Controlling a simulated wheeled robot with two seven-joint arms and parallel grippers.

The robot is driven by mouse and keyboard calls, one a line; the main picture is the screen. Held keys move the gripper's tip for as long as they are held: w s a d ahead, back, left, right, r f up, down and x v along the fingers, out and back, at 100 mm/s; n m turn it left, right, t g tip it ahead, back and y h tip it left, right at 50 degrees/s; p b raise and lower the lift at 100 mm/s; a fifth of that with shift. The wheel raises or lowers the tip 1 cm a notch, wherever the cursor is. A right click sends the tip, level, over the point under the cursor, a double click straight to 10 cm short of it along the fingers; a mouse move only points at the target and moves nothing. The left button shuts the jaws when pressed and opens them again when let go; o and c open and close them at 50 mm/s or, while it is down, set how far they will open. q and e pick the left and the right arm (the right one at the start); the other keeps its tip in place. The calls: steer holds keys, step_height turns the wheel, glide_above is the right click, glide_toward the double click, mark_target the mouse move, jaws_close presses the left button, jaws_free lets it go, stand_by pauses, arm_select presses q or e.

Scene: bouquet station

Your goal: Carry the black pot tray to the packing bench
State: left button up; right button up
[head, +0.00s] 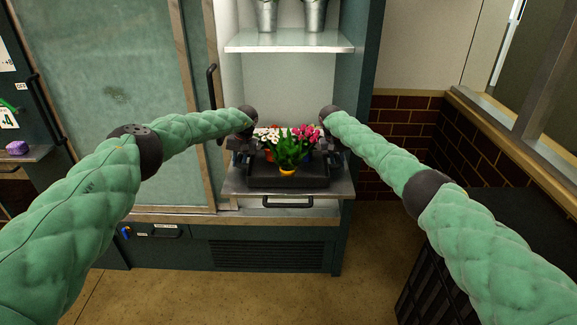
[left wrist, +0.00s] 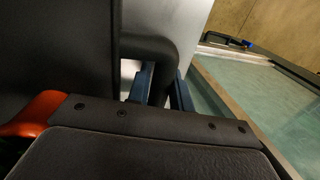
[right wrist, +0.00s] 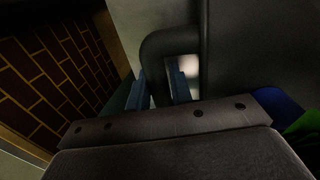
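The black pot tray (head: 285,182) is at the pull-out metal shelf of the cooler, in the middle of the head view. Whether it rests on the shelf or is just above it is hard to tell. It holds small potted flowers (head: 290,150) with white, red and pink blooms; a yellow pot (head: 287,169) is at the front. My left gripper (head: 243,148) is shut on the tray's left handle, which fills the gap between the fingers in the left wrist view (left wrist: 163,88). My right gripper (head: 332,146) is shut on the right handle, also seen in the right wrist view (right wrist: 160,88).
The metal shelf (head: 240,187) has a dark pull handle at its front. An upper shelf (head: 290,41) with two metal buckets (head: 314,14) is above. A glass sliding door (head: 120,90) is at left. A dark crate-like unit (head: 440,270) stands at lower right. Floor in front is clear.

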arm_select(q)
jaws_close()
arm_select(e)
jaws_close()
arm_select(q)
steer(key=shift+w+r+p, duration=0.1)
steer(key=shift+r+p, duration=0.2)
arm_select(e)
steer(key=shift+r, duration=0.25)
